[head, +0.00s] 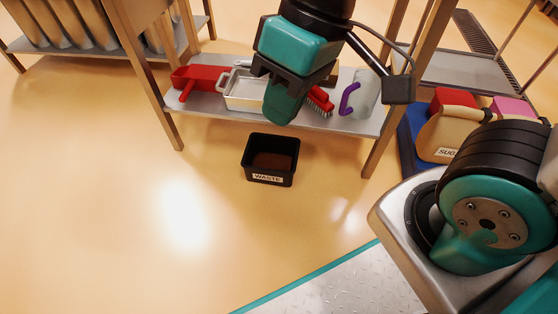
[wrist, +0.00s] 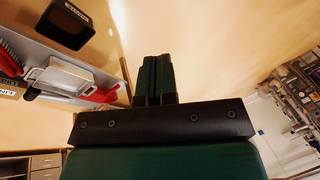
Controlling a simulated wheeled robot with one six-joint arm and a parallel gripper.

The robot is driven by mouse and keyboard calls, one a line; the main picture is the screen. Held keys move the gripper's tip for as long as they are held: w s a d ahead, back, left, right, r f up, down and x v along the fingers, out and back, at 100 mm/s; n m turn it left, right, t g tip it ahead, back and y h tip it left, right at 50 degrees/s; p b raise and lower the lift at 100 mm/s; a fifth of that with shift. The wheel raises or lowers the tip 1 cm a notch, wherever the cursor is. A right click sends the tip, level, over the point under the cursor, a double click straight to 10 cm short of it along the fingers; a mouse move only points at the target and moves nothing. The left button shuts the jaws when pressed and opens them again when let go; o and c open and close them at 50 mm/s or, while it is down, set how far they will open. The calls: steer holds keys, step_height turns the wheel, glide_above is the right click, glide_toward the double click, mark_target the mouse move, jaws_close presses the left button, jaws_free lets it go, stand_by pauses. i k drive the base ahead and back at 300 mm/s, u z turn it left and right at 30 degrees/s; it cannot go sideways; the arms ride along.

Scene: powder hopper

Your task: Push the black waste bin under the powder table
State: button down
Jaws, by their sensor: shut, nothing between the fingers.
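The black waste bin (head: 270,159) with a WASTE label stands upright on the floor, just in front of the table's lower shelf. It has brown material inside. The bin (wrist: 67,24) also shows at the top left of the wrist view. The powder table has metal legs (head: 145,80) and a lower shelf (head: 205,107); its top is mostly out of view. My gripper (head: 280,112) is shut and empty. In the head view it appears above the bin and in front of the shelf, apart from the bin. In the wrist view its fingers (wrist: 155,80) are together.
The lower shelf holds a red scoop (head: 195,77), a metal pan (head: 247,88), a red brush (head: 320,101) and a clear jug (head: 362,95). At right, a sack (head: 450,130) sits on a blue base. Floor left of the bin is clear.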

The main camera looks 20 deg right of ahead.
mark_target(272, 159)
steer(key=u, duration=0.55)
steer(key=k, duration=1.2)
steer(key=u, duration=1.2)
steer(key=i, duration=1.05)
steer(key=z, duration=0.8)
steer(key=i, duration=0.5)
steer(key=z, duration=0.5)
